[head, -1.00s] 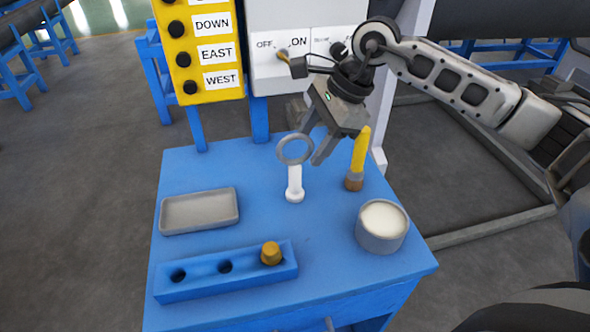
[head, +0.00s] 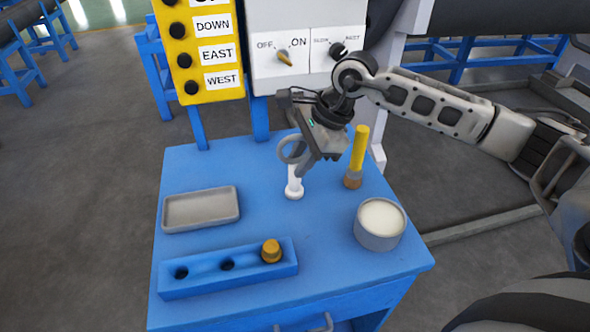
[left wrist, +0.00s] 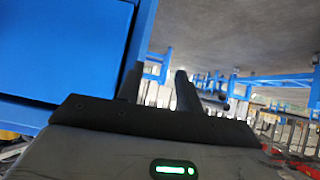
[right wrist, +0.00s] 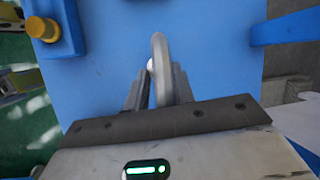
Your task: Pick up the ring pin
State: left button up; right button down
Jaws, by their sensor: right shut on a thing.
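The ring pin (head: 287,152) has a grey ring at its top and stands upright on the blue table, with a white stem and foot (head: 294,190) below. My right gripper (head: 305,165) comes down from the upper right and is shut on the ring pin, hiding part of it. In the right wrist view the ring (right wrist: 159,52) shows edge-on between the fingers (right wrist: 157,88). My left gripper (left wrist: 157,85) shows only in the left wrist view, its two fingers apart with nothing between them, beside a blue surface.
A yellow-handled tool (head: 359,150) stands close to the right of my right gripper. A grey cup (head: 378,242) with pale contents, a grey tray (head: 200,225) and a blue holed block (head: 205,285) with a brass plug (head: 271,251) share the blue table (head: 330,270). A switch panel (head: 300,60) stands behind.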

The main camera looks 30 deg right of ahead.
notch_tip(320, 180, up, 10)
jog(key=shift+b, duration=0.6)
dwell(0.7)
